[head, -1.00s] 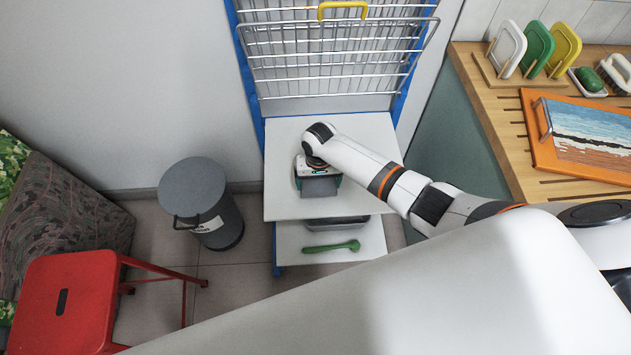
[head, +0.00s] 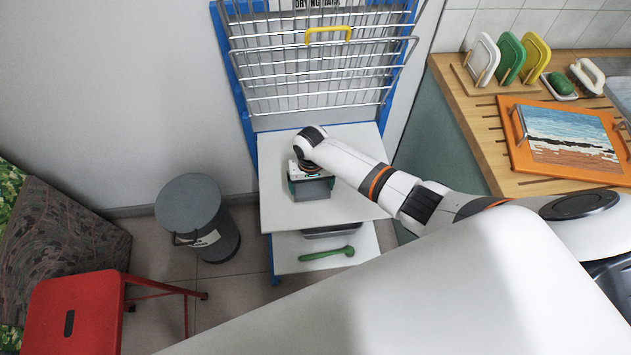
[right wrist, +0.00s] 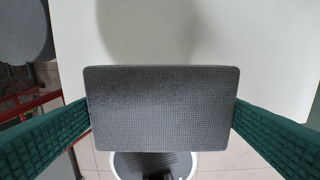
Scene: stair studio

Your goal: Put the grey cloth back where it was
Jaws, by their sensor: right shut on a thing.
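The grey cloth (right wrist: 162,108) is a flat, folded-looking rectangle with a fine grid texture. My right gripper (head: 311,184) is shut on it, with a green finger at each side edge in the right wrist view. In the head view the cloth (head: 312,192) hangs at the front of the gripper, over the upper white shelf (head: 350,205) of the blue rack. I cannot tell whether it touches that shelf. My left gripper is out of view.
A wire drying rack (head: 320,80) with a yellow handle rises behind the shelf. The lower shelf (head: 290,262) holds a grey tray and a green utensil (head: 326,254). A grey bin (head: 197,215) and red stool (head: 72,320) stand left; a wooden counter (head: 470,100) stands right.

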